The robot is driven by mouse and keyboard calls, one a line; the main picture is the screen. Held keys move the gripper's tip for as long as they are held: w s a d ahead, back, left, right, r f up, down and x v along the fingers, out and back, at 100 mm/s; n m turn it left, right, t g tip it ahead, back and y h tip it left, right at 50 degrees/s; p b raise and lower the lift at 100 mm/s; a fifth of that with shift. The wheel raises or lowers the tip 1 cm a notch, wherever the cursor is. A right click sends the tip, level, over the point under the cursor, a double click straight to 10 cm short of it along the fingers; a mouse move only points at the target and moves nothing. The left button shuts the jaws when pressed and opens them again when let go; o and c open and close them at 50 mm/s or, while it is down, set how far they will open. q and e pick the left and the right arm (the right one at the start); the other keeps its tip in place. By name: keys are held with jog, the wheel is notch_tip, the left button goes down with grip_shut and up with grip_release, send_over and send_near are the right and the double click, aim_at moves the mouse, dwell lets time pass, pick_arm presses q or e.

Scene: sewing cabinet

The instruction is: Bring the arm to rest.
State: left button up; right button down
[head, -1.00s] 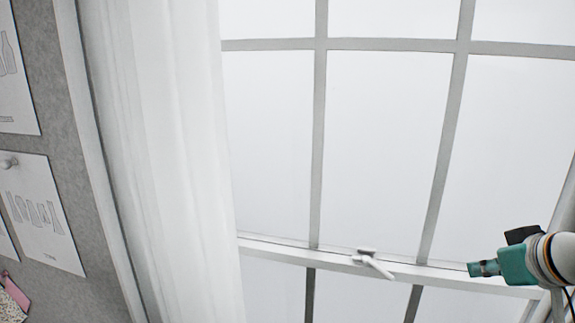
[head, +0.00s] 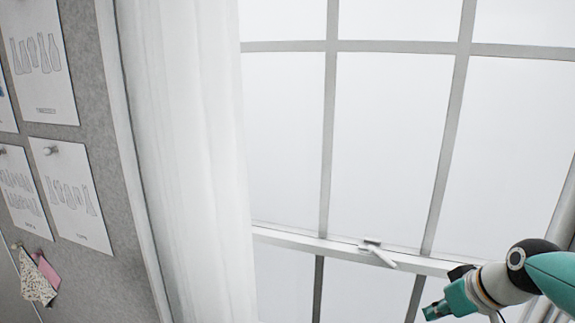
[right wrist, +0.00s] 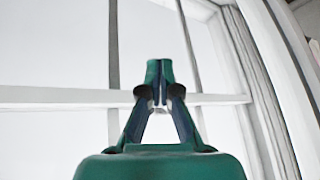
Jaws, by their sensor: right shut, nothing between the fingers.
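My right gripper (head: 436,310) is at the lower right of the head view, in front of the lower part of the window. Its arm reaches in from the right edge. In the right wrist view the gripper (right wrist: 158,72) points away from the camera, with its two teal fingertips together and nothing between them. The window frame shows behind it. My left gripper is in neither view.
A paned window (head: 390,140) fills the middle and right, with a white handle (head: 378,253) on its lower rail. A white curtain (head: 190,150) hangs left of it. A grey pinboard (head: 95,90) with paper patterns and fabric swatches (head: 38,280) is at far left.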

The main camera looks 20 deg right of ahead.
jog(key=a+f+n+g+y, duration=0.1)
jog(key=a+f+g, duration=0.1)
jog(key=a+f, duration=0.45)
jog(key=a+f+g+y, duration=0.15)
jog(key=a+f, duration=0.25)
jog(key=f, duration=0.6)
jog(key=a+f+n+g+y, duration=0.1)
jog(key=a+f+g, duration=0.1)
jog(key=a+f, duration=0.5)
jog(key=s+a+f+m, duration=0.1)
jog(key=s+a+f, duration=0.4)
jog(key=f, duration=0.3)
jog(key=s+a+f+m, duration=0.2)
jog(key=s+a+f, duration=0.2)
jog(key=s+f, duration=0.2)
jog(key=shift+x, duration=1.4)
jog(key=c, duration=1.9)
grip_release()
jog(key=shift+d, duration=0.15)
